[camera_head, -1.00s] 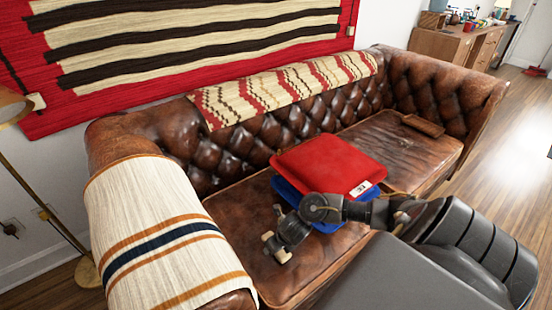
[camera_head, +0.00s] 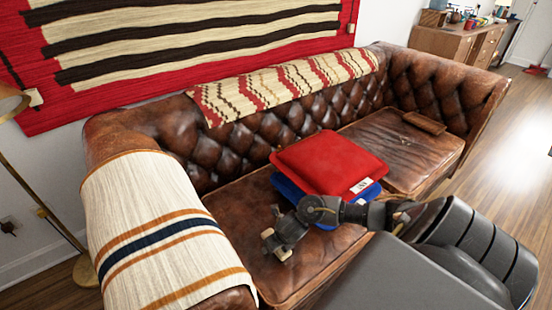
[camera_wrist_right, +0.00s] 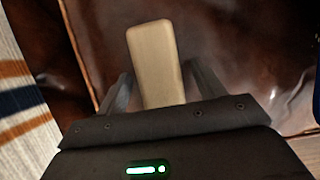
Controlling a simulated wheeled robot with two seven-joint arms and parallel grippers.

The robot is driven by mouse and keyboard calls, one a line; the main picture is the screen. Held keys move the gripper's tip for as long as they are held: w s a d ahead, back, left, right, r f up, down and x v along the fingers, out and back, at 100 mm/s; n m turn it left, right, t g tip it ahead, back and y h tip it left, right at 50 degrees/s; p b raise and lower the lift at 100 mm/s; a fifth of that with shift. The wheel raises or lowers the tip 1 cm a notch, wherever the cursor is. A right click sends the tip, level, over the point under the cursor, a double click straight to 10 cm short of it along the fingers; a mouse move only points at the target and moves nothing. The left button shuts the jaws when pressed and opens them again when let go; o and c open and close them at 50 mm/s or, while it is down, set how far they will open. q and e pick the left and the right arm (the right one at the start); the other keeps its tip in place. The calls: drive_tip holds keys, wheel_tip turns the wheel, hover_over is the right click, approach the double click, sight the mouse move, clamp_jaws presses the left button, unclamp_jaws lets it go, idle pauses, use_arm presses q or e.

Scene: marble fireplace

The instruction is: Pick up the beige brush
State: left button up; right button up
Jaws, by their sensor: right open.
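The beige brush (camera_wrist_right: 155,55) shows in the right wrist view as a pale, rounded block on the brown leather seat. It extends from between the two fingers of my right gripper (camera_wrist_right: 160,82) to beyond their tips. The fingers are open on either side of it, with a gap visible on the right; I cannot tell whether either touches it. In the head view, my right gripper (camera_head: 275,228) is low over the near left seat cushion, and only a small beige end of the brush (camera_head: 267,233) shows there. My left gripper is not in view.
A red folded cloth or cushion (camera_head: 325,160) lies on a blue one (camera_head: 290,189) on the sofa, beside my right arm. A striped blanket (camera_head: 150,225) covers the sofa's left arm. The right seat cushion holds a small brown leather item (camera_head: 423,123).

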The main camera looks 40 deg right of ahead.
idle(0.3)
drive_tip(key=c, duration=1.1)
